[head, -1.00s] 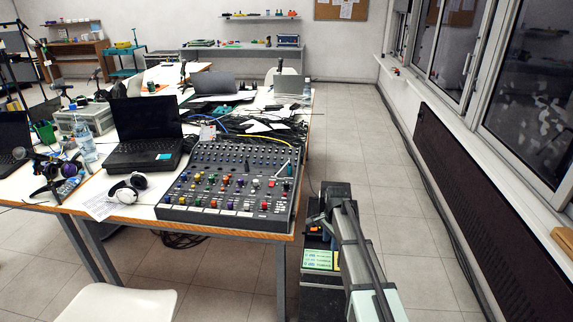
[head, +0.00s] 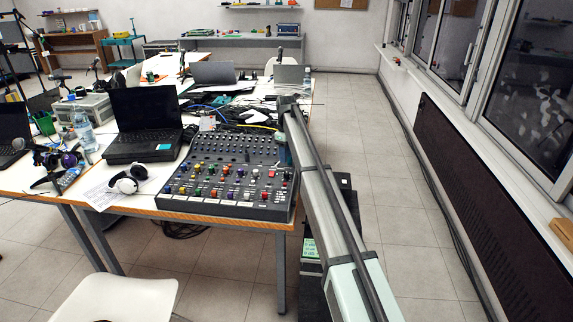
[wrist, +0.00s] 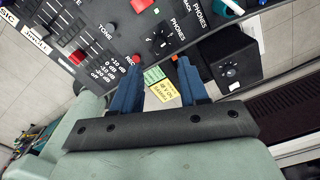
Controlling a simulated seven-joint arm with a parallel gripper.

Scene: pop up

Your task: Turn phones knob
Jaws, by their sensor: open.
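The mixing console (head: 222,208) lies on the front right of the table. In the wrist view its dark panel (wrist: 108,24) fills the upper left. A black knob with a white scale (wrist: 158,42) sits beside the printed PHONES labels (wrist: 180,28), just beyond my fingertips. My gripper (wrist: 159,65) is open, with two blue fingers apart and nothing between them. The knob appears ahead of the gap, and I see no contact. In the head view my arm reaches along the console's right side, and the fingers cannot be made out.
Red knobs and sliders lie near the PHONES knob. A black box (wrist: 232,62) and a yellow-green label (wrist: 160,90) show below the console's edge. A laptop (head: 145,118), headphones (head: 128,180) and cables crowd the table. The floor to the right (head: 400,190) is clear.

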